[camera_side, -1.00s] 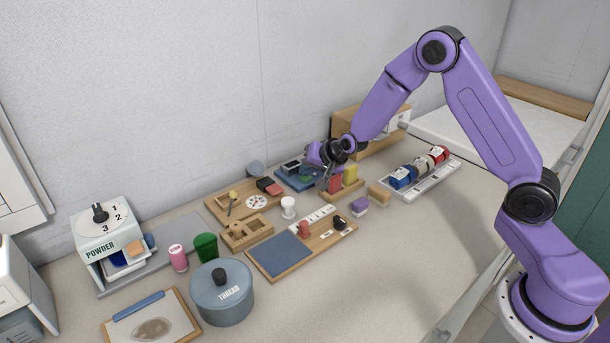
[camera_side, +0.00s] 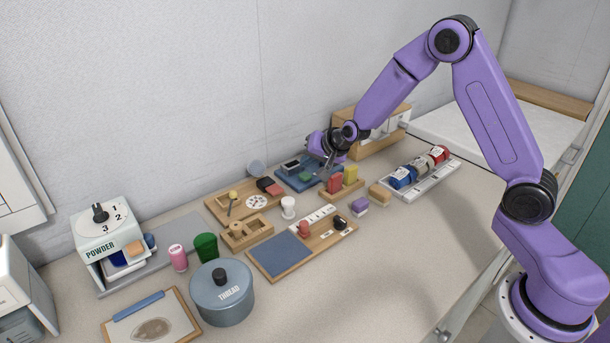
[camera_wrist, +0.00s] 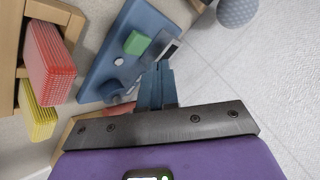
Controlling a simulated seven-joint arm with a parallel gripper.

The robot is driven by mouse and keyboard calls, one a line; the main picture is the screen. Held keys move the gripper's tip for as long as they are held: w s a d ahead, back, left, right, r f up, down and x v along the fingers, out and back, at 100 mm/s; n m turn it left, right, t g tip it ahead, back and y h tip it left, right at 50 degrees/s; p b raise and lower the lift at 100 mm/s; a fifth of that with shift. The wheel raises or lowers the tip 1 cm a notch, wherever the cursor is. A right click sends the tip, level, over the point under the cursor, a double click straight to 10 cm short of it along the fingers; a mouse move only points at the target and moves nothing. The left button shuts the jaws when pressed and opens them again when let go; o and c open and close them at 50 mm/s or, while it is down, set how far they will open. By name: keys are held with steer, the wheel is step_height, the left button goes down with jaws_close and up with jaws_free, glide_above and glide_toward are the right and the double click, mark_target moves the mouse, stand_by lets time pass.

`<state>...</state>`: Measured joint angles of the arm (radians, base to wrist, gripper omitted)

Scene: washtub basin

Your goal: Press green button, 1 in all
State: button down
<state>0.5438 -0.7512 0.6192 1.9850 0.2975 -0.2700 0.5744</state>
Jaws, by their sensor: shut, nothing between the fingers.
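The green button (camera_wrist: 137,43) is a raised green block on a blue panel (camera_wrist: 113,62), seen in the wrist view. In the side view the green button (camera_side: 305,177) shows small on the blue panel (camera_side: 286,181), in front of the back wall. My gripper (camera_wrist: 157,72) is shut and empty, its blue fingertips over the panel, beside the green button and apart from it in the picture. In the side view my gripper (camera_side: 327,166) is above the right part of the panel. The height of the fingertips above the panel is hard to tell.
The panel also bears a grey display block (camera_wrist: 168,48), a white knob (camera_wrist: 118,61) and a dark round dial (camera_wrist: 110,90). A wooden holder with a red sponge (camera_wrist: 49,62) and a yellow sponge (camera_wrist: 37,109) stands close by. A grey ball (camera_wrist: 236,10) lies near the wall.

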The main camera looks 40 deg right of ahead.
mark_target(308, 182)
steer(key=shift+r, duration=1.85)
steer(key=s+a+r+n+g+y, duration=0.15)
steer(key=s+a+n, duration=0.25)
steer(key=s, duration=0.4)
steer(key=s+a+r+n+g, duration=0.1)
steer(key=s+a+n+g, duration=0.25)
steer(key=s, duration=0.45)
steer(key=s+a+r+n+g+y, duration=0.1)
steer(key=s+a+n, duration=0.3)
steer(key=s, duration=0.4)
steer(key=s+d+n+g+h, duration=0.1)
steer(key=s+d+n, duration=0.1)
steer(key=s, duration=0.4)
steer(key=s+d+r+n+g+h, duration=0.1)
steer(key=s+d+n, duration=0.2)
steer(key=s, duration=0.4)
steer(key=s+d+n+g+h, duration=0.1)
steer(key=s+d+n, duration=0.2)
steer(key=s, duration=0.3)
steer(key=shift+s+r+n, duration=0.2)
steer(key=shift+s+n, duration=0.1)
steer(key=shift+n, duration=0.15)
